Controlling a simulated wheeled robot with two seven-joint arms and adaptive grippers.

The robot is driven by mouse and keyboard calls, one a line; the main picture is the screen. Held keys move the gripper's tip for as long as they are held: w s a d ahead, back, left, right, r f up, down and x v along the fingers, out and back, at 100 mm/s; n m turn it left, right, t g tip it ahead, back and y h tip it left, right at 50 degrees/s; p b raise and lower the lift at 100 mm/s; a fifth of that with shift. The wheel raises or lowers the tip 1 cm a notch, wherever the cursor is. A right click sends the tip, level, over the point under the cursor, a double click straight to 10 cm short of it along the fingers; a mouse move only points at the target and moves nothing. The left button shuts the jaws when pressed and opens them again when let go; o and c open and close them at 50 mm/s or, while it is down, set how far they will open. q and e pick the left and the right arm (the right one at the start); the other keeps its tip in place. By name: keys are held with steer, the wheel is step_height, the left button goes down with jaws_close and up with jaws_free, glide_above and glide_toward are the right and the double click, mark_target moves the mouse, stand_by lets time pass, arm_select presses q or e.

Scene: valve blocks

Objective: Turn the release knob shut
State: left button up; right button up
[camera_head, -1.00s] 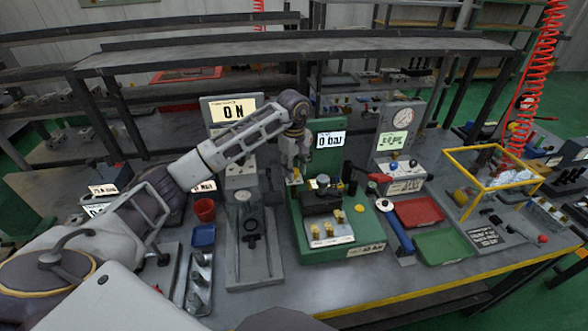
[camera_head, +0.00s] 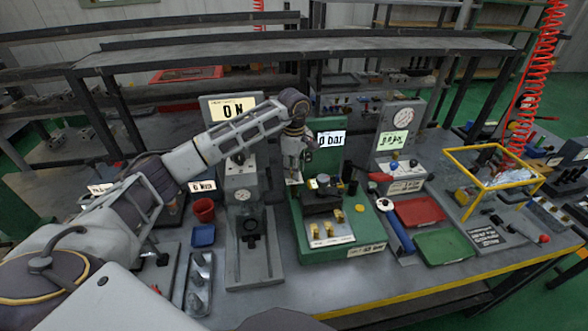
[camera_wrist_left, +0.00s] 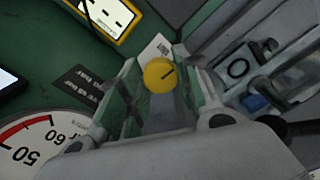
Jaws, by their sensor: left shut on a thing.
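In the head view my left gripper (camera_head: 295,178) points down at the left rear of the green test station (camera_head: 318,252) and hides the knob. The station's screen (camera_head: 332,140) reads 0 bar, its left edge partly covered by the gripper. My right gripper is not in view.
A grey press (camera_head: 241,195) with an ON screen stands just left of the station. Red (camera_head: 418,211) and green (camera_head: 443,246) trays lie further right. Part of a gauge dial (camera_wrist_left: 40,145) shows in the wrist view.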

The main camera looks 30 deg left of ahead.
arm_select(q)
steer(key=n, duration=0.4)
steer(key=shift+n, duration=2)
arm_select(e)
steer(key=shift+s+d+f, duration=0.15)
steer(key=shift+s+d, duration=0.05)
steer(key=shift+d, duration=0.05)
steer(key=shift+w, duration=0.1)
